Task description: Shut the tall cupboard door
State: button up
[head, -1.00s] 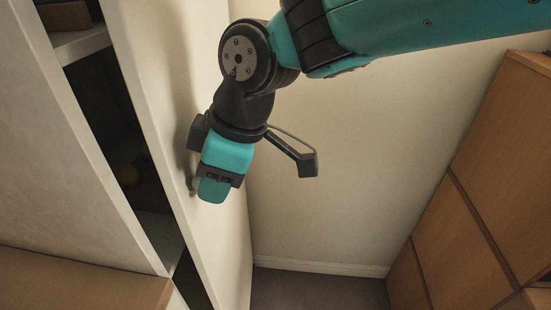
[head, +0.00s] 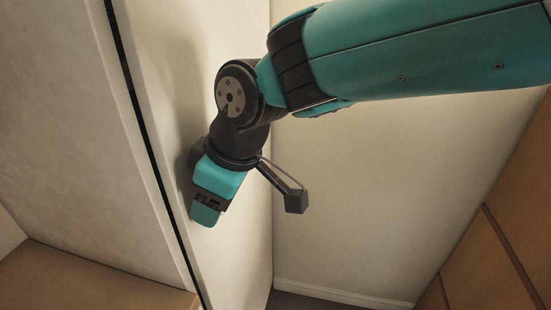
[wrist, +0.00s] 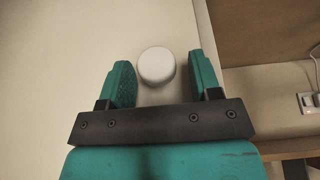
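The tall cupboard door (head: 220,35) is a white panel on the left of the head view. Only a thin dark gap separates its edge from the pale cupboard side (head: 70,120). My gripper (head: 205,215) is at the door's face. In the wrist view the door (wrist: 60,70) fills the left and middle, with a round white knob (wrist: 157,65) on it. The knob lies between the two teal fingers of my gripper (wrist: 162,80). The fingers are apart, with a visible gap between the knob and the right finger. In the head view the knob is hidden.
A wooden surface (head: 90,285) lies at the lower left. Wooden cabinet fronts (head: 490,265) stand at the right. A plain wall (head: 380,200) with a skirting board is behind. The wrist view shows a wall socket with a plug (wrist: 309,101) at the right.

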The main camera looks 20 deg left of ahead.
dwell(0.3)
jog(key=shift+d+r, duration=0.1)
jog(key=shift+d+r, duration=0.15)
jog(key=shift+r, duration=0.2)
jog(key=v, duration=1.6)
jog(key=shift+r, duration=0.2)
jog(key=w+d+f+m, duration=0.1)
jog(key=d+f+m, duration=0.15)
jog(key=d, duration=0.65)
jog(key=d+f+m, duration=0.2)
jog(key=d+m, duration=0.2)
jog(key=d, duration=0.5)
jog(key=s+d+f+m, duration=0.6)
jog(key=s+d+f, duration=0.1)
jog(key=d, duration=0.4)
jog(key=shift+s+d+f+t+p, duration=0.25)
jog(key=shift+f+t+p, duration=0.05)
jog(key=shift+f, duration=0.2)
